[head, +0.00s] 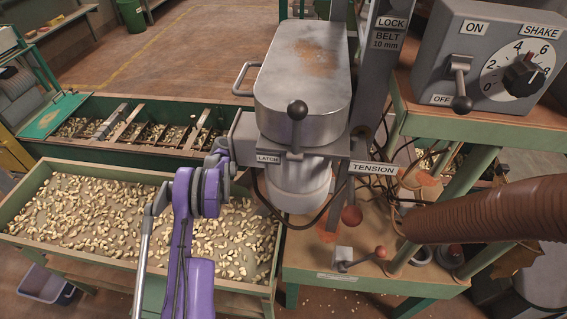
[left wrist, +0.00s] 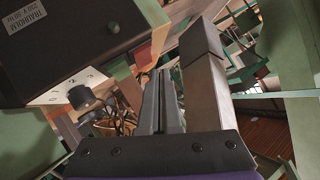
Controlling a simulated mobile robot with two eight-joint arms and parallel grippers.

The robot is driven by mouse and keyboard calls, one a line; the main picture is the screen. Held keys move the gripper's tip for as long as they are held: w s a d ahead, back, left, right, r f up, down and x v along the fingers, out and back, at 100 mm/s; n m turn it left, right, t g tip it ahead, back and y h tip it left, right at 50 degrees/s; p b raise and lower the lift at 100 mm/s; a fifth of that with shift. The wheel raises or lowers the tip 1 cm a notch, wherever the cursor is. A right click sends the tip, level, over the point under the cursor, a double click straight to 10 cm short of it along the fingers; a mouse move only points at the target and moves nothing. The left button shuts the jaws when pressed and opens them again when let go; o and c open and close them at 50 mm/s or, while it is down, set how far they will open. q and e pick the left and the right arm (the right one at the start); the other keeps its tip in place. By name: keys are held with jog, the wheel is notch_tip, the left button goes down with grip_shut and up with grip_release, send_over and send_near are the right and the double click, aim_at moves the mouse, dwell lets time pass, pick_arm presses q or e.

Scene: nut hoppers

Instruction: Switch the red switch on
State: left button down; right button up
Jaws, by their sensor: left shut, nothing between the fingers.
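The left wrist view shows a dark box (left wrist: 65,28) with a voltage label. A reddish piece (left wrist: 151,42) sits by its right edge; I cannot tell whether this is the red switch. My left gripper (left wrist: 164,75) is shut and empty, its grey fingers below and right of that piece. I see no clear contact. In the head view my purple left arm reaches up to the metal machine (head: 303,80), and the fingertips are hidden. A small lever with a red knob (head: 380,252) stands on the green table. My right gripper is not in view.
A grey panel (head: 430,60) with an ON/OFF lever (head: 461,88) and a dial (head: 523,72) stands at the upper right. A thick brown hose (head: 490,208) crosses the right side. Nut trays (head: 140,287) lie left of the machine. A tension lever (head: 351,215) hangs below it.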

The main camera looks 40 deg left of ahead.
pick_arm(q)
jog(key=shift+f, duration=0.1)
dwell(0.4)
jog(key=shift+w+d+f+b, duration=0.1)
jog(key=shift+d+f+b, duration=0.05)
jog(key=shift+f+b, duration=0.2)
jog(key=shift+d+f, duration=0.1)
jog(key=shift+f, duration=0.2)
dwell(0.6)
jog(key=shift+r, duration=0.1)
jog(key=shift+a+r+p, duration=0.25)
jog(key=shift+r+p, duration=0.05)
jog(key=shift+r, duration=0.35)
jog(key=shift+r, duration=0.1)
jog(key=shift+s+a+r+p, duration=0.2)
jog(key=shift+r+p, duration=0.25)
jog(key=shift+r, duration=0.3)
jog(key=shift+s+a+r+p, duration=0.15)
jog(key=shift+a+r+p, duration=0.2)
jog(key=shift+r, duration=0.45)
jog(key=shift+s+a+r+p, duration=0.2)
jog(key=shift+r+p, duration=0.3)
jog(key=shift+r, duration=0.25)
